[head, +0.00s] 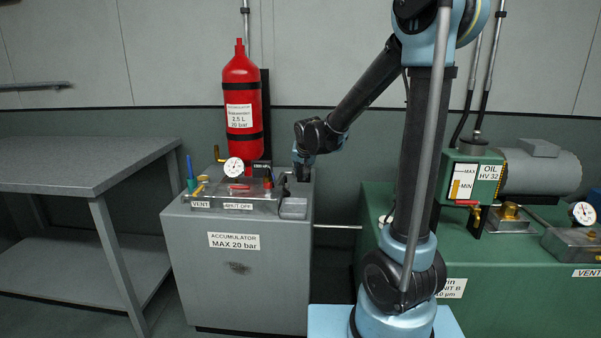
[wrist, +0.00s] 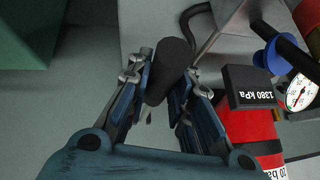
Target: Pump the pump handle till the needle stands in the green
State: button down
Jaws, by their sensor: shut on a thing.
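The pump handle, with a black cylindrical grip (wrist: 170,72), lies between my gripper's fingers in the wrist view. My gripper (wrist: 160,88) is shut on this grip. In the head view my gripper (head: 301,172) is at the right end of the grey accumulator console's top, and it largely hides the handle. A round white gauge (head: 233,167) stands on that console left of my gripper. It also shows at the right edge of the wrist view (wrist: 300,92). The needle and any green band are too small to read.
A red accumulator bottle (head: 241,95) stands behind the gauge. The grey console (head: 245,275) carries small valves and a vent label. A grey table (head: 75,165) is at left. A green unit (head: 510,255) with a motor and second gauge (head: 582,213) is at right.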

jog(key=shift+s, duration=0.1)
jog(key=c, duration=1.4)
grip_release()
jog(key=shift+v, duration=5.9)
